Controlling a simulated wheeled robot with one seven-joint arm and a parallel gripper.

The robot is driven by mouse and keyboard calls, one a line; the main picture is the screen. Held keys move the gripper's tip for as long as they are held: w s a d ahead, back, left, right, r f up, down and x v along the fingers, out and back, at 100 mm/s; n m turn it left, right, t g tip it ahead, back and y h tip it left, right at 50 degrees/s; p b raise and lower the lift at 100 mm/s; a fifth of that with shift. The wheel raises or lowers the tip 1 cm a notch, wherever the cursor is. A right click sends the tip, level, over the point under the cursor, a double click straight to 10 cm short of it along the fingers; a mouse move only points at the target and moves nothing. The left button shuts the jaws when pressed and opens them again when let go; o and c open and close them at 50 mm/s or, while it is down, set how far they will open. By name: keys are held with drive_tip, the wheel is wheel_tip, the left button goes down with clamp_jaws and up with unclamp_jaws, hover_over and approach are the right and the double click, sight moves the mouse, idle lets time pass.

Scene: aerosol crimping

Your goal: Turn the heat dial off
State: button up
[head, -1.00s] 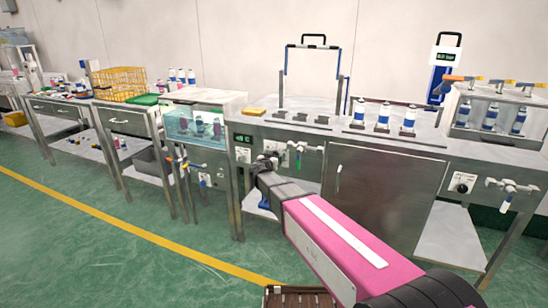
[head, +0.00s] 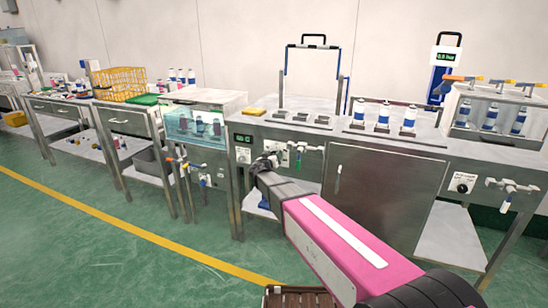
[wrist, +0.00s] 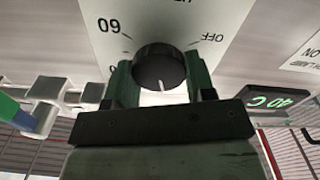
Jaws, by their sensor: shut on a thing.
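The heat dial (wrist: 158,66) is a dark round knob on a white plate (wrist: 110,14) in the wrist view. My gripper (wrist: 160,82) is shut on it, one green finger on each side. A white mark on the knob points down in the picture, toward my gripper's body. The plate's "OFF" label (wrist: 212,37) is at the upper right, "60" (wrist: 108,26) at the upper left, and a partly hidden label is at the lower left. In the head view my gripper (head: 268,158) is at the front panel of the bench and hides the dial.
A green digital display (wrist: 270,101) sits beside the dial and reads about 40 C. A green-handled valve (head: 299,150) is just right of my gripper. Bottles (head: 384,115) stand on the bench top.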

drive_tip(key=shift+a+f+n, duration=0.1)
drive_tip(key=shift+f+n, duration=0.1)
drive_tip(key=shift+n, duration=4.95)
drive_tip(key=shift+a+f+n, duration=0.1)
drive_tip(key=shift+f+n, duration=0.05)
drive_tip(key=shift+n, duration=5)
drive_tip(key=o, duration=0.9)
drive_tip(key=v, duration=1)
drive_tip(key=shift+s, duration=0.4)
